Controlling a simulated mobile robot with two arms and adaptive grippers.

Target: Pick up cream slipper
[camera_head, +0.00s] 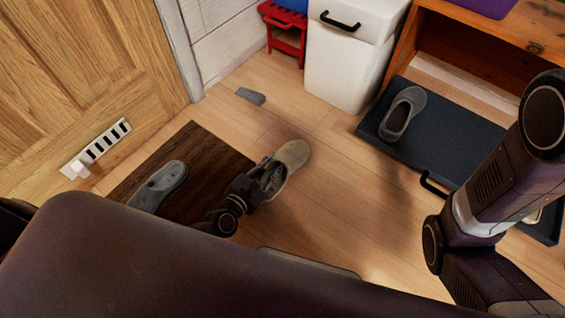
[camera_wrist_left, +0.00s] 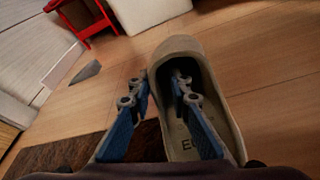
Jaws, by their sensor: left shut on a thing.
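The cream slipper (camera_head: 292,154) is just beyond the right edge of the brown mat in the head view, toe pointing up and right. My left gripper (camera_head: 262,180) is at its left side near the heel. In the left wrist view the slipper (camera_wrist_left: 205,88) fills the middle, toe away from me. One finger of the left gripper (camera_wrist_left: 158,95) is inside its opening and the other is outside its left wall, so the gripper is shut on that wall. I cannot tell whether the sole touches the floor. My right gripper is not in view.
A grey slipper (camera_head: 160,186) lies on the brown mat (camera_head: 205,146). Another grey slipper (camera_head: 403,112) lies on a dark tray (camera_head: 440,135). A power strip (camera_head: 95,148), grey wedge (camera_head: 250,96), white bin (camera_head: 348,75) and red stool (camera_head: 285,38) stand around. The floor right of the cream slipper is clear.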

